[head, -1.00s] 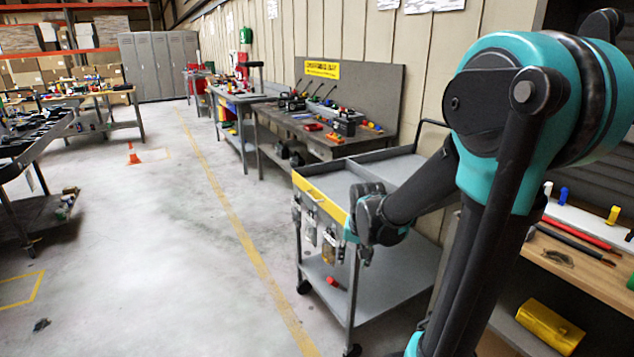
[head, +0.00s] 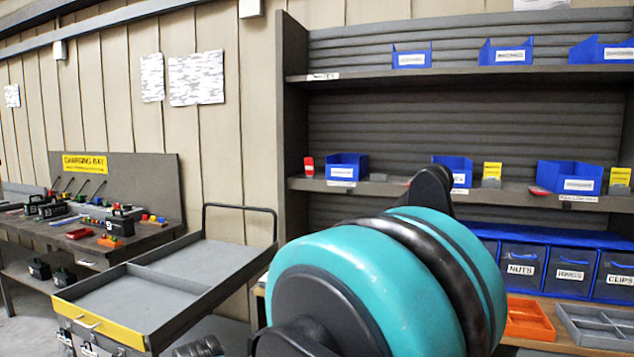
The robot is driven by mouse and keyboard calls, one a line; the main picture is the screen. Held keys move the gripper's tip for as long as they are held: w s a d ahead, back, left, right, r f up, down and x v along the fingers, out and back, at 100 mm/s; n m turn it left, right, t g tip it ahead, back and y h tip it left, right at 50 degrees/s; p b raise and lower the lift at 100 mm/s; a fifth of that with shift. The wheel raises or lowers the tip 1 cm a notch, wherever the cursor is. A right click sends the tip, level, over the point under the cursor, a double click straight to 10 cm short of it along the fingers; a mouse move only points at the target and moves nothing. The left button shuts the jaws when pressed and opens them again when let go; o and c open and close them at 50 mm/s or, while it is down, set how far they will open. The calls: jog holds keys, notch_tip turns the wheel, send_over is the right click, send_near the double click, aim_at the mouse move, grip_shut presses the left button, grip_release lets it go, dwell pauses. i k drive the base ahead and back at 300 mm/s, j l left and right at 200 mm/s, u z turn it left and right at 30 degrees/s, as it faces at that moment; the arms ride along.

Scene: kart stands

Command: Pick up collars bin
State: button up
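Several open blue bins with white labels stand on the shelf rack. On the upper shelf are a left bin (head: 411,51), a middle bin (head: 507,46) and a right bin (head: 602,44). On the middle shelf are a left bin (head: 347,161), a centre bin (head: 455,163), partly hidden by my arm, and a right bin (head: 570,170). Their labels are too small to read, so I cannot tell which is the collars bin. Below are blue bins labelled NUTS (head: 521,253), RINGS (head: 571,257) and CLIPS (head: 619,261). My gripper's fingers are not visible; my teal arm joint fills the lower middle.
A grey cart (head: 197,268) with a yellow front stands left of my arm. An orange tray (head: 527,326) and a grey divided tray (head: 594,331) lie on the wooden bench (head: 550,344). A charging-bay table (head: 80,240) stands further left.

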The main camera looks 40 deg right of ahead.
aim_at(339, 166)
jog(key=z, duration=1.55)
